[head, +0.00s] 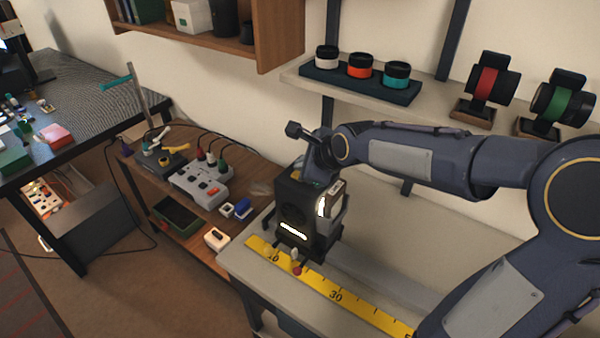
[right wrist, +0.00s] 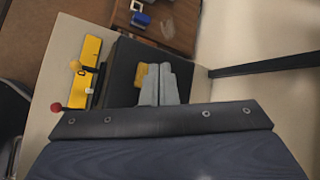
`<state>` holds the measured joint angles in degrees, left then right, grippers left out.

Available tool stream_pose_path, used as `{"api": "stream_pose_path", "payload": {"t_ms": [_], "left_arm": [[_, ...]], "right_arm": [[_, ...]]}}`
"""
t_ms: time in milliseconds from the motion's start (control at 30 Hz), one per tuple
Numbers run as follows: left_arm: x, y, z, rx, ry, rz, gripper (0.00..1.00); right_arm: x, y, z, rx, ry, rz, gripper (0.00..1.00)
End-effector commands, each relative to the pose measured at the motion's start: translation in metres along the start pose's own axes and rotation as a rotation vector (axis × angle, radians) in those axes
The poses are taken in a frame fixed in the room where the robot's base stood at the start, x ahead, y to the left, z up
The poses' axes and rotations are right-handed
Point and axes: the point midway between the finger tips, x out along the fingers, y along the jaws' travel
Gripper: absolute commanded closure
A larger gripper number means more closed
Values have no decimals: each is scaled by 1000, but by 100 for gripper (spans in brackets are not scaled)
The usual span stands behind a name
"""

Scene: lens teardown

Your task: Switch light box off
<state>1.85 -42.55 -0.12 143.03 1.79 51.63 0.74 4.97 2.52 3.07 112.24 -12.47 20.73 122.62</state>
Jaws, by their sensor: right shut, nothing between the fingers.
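The light box (head: 290,215) is a dark upright box on the corner of the pale bench, with glowing white slots on its sides. In the right wrist view its dark top (right wrist: 122,72) lies under my right gripper (right wrist: 160,80). The grey fingers are shut and empty, beside a small yellow piece (right wrist: 140,76) that they partly cover. I cannot tell whether they touch it. In the head view, my right wrist is above the box and the fingertips are hard to make out. My left gripper is not in view.
A yellow measuring strip (head: 340,296) lies along the bench (head: 260,280) in front of the box. A wooden shelf unit at left holds a grey switch box (head: 200,183) with cables. A wall shelf (head: 425,97) with jars and reels is behind my arm.

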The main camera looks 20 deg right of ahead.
Motion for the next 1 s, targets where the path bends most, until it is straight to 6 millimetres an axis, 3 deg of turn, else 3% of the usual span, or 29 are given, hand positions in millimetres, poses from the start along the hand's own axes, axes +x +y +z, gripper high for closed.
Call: {"api": "stream_pose_path", "payload": {"t_ms": [667,1000], "left_arm": [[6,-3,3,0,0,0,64],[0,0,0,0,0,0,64]], "right_arm": [[7,5,-5,0,1,1,100],[1,0,0,0,0,1,100]]}}
